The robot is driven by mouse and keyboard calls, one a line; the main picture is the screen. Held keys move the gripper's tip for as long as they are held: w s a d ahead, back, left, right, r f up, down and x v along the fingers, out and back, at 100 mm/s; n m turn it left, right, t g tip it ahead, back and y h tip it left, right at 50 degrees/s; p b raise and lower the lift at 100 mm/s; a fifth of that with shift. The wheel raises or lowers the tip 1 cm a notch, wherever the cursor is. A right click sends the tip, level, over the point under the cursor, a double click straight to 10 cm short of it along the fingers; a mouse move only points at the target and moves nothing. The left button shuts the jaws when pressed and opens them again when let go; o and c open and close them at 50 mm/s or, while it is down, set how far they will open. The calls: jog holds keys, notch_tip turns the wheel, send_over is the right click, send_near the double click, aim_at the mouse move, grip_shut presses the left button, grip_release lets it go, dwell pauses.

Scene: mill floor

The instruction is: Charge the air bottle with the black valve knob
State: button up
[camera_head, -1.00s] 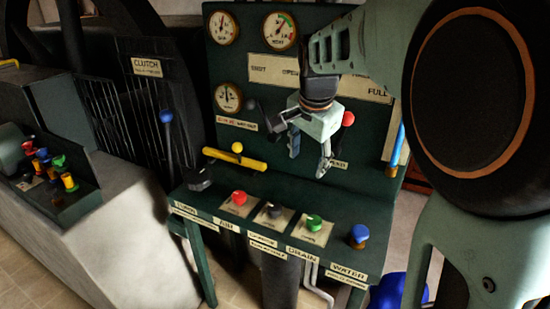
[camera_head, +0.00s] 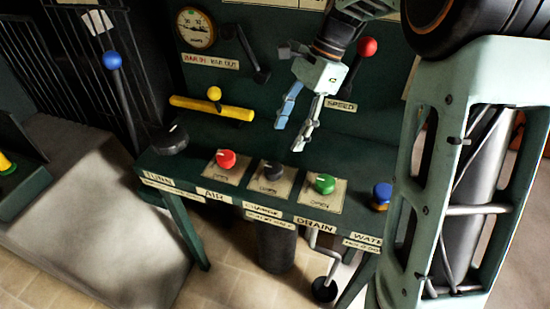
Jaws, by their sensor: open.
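The black valve knob (camera_head: 272,171) sits on a cream plate on the green bench top, between the red knob (camera_head: 226,160) and the green knob (camera_head: 325,184).
A yellow bar (camera_head: 212,108) with a yellow ball stands behind the knobs. A red-ball lever (camera_head: 367,48) rises behind my gripper. A blue knob (camera_head: 381,195) is at the right, a larger black knob (camera_head: 172,139) at the left. A blue-topped lever (camera_head: 113,62) stands far left.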

aim_at(274, 168)
jog(key=b+x, duration=0.2)
jog(key=x, duration=0.8)
jog(key=shift+f, duration=0.15)
jog(key=shift+c, duration=0.2)
jog(key=c, duration=1.1)
